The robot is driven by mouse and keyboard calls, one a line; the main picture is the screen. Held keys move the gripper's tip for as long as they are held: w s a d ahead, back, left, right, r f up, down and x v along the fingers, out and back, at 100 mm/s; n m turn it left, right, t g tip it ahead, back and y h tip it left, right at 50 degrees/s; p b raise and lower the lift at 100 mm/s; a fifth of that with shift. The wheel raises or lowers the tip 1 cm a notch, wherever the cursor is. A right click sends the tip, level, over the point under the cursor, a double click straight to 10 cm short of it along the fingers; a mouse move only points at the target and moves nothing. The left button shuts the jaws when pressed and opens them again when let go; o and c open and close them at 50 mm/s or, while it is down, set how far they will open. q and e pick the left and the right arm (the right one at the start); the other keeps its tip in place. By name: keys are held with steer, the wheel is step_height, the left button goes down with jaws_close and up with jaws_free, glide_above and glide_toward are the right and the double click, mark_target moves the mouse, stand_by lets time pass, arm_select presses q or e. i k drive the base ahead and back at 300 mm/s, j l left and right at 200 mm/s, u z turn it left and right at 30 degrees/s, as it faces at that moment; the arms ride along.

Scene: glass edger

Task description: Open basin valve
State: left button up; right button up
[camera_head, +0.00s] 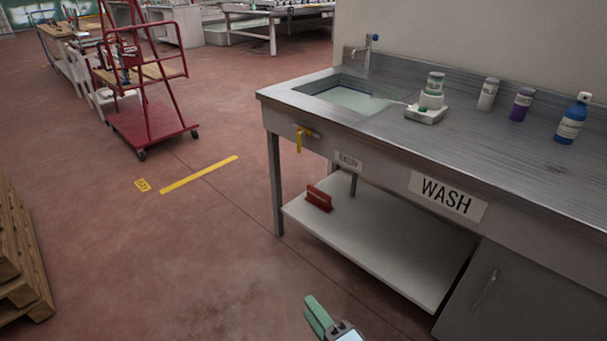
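The basin valve (299,138) is on the front face of the wash bench, below the basin and left of the small BASIN label (348,161). Its yellow lever hangs down. The sunken basin (345,98) shows pale water or a pale bottom; I cannot tell which. A tap with a blue knob (367,58) stands behind it. My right gripper (322,315) shows only in part at the bottom edge, with green finger pads, well below the valve and apart from it. Its opening is not clear. My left gripper is not in view.
A red cart (150,120) stands on the left, a wooden pallet (20,260) at the left edge. The floor before the valve is clear.

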mark_target(299, 143)
steer(key=i+j, duration=0.1)
steer(key=i, duration=0.4)
steer(key=i+j+z, duration=0.15)
steer(key=i, duration=0.35)
steer(key=i+j, duration=0.15)
steer(key=i, duration=0.35)
steer(key=i+j+z, duration=0.15)
steer(key=i, duration=0.3)
